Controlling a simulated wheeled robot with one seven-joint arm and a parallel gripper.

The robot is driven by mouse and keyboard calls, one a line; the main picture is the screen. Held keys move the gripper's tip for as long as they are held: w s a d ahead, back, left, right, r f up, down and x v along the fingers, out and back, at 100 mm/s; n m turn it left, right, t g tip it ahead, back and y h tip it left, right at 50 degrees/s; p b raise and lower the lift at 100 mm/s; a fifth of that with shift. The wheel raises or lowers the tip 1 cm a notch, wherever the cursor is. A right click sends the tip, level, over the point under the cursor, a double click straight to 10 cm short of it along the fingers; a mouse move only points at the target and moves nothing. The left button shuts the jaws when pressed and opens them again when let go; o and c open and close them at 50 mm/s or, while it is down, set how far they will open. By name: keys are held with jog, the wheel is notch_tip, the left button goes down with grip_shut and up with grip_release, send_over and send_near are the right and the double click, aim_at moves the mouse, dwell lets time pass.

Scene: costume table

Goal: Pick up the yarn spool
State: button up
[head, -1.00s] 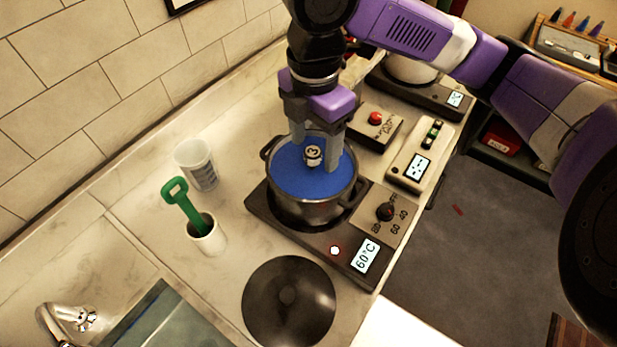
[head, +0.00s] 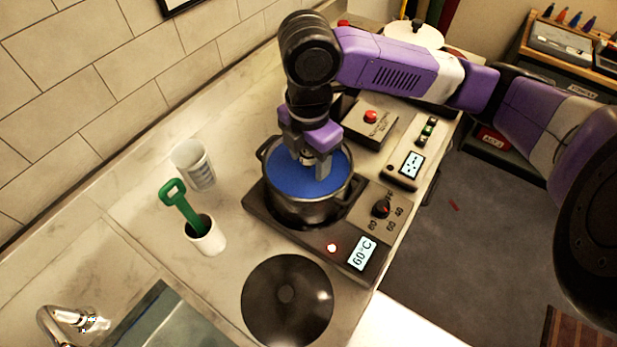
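The likely yarn spool (head: 307,157) is a small pale piece in the blue liquid of a grey two-handled pot (head: 300,212). It is mostly hidden by my gripper, and its dark "3" mark is hard to make out now. My gripper (head: 308,163) points down into the pot, with its grey fingers on either side of the spool, tips low at the liquid. The fingers stand apart and look open; contact with the spool cannot be made out.
The pot stands on a dark hot plate (head: 335,262) reading 60°C. A dark round lid (head: 287,300) lies in front. A white cup (head: 207,238) with a green-handled tool and a clear beaker (head: 194,165) stand left. A red-button box (head: 369,122) is behind right.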

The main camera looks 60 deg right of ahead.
grip_shut()
